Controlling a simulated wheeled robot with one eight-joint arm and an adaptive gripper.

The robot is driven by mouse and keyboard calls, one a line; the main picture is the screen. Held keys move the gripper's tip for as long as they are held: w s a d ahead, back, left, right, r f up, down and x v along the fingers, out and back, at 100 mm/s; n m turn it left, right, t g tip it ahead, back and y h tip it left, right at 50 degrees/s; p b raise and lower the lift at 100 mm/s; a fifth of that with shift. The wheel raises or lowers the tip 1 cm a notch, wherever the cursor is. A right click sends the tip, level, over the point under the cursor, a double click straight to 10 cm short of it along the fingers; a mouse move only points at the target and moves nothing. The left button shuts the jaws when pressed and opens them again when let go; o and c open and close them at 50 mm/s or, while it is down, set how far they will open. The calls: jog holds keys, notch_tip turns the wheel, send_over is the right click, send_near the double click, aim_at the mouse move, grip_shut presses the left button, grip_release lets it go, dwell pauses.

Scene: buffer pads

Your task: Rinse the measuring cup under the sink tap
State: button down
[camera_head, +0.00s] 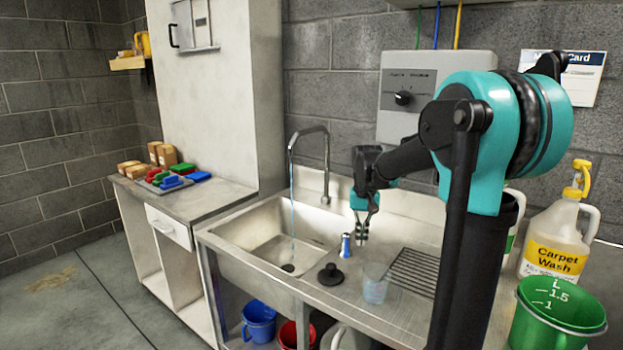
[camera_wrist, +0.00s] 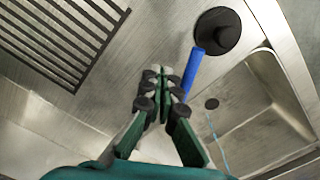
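A small translucent bluish cup (camera_head: 375,284) stands on the steel counter right of the sink. A green jug (camera_head: 556,318) with litre markings is at the lower right; I cannot tell which is the measuring cup. The tap (camera_head: 326,160) arches over the sink basin (camera_head: 262,225), and a thin stream of water (camera_head: 292,215) falls into it, also visible in the wrist view (camera_wrist: 215,135). A blue handle-like cylinder (camera_head: 346,246) stands at the basin's right edge. My gripper (camera_head: 362,232) points down just beside this cylinder (camera_wrist: 203,68), its fingertips close together; whether they touch is unclear.
A black plug (camera_head: 331,274) lies in front of the blue cylinder. A ribbed drain area (camera_head: 412,272) is on the right. A Carpet Wash bottle (camera_head: 556,235) stands behind the green jug. Buckets (camera_head: 258,322) are below the sink. The side counter (camera_head: 205,200) holds boxes and coloured blocks.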

jog(key=shift+f, duration=0.15)
dwell(0.3)
jog(key=shift+f, duration=1.45)
jog(key=shift+s+a, duration=0.15)
jog(key=shift+a, duration=0.35)
jog(key=shift+s+a, duration=0.15)
jog(key=shift+a, duration=0.35)
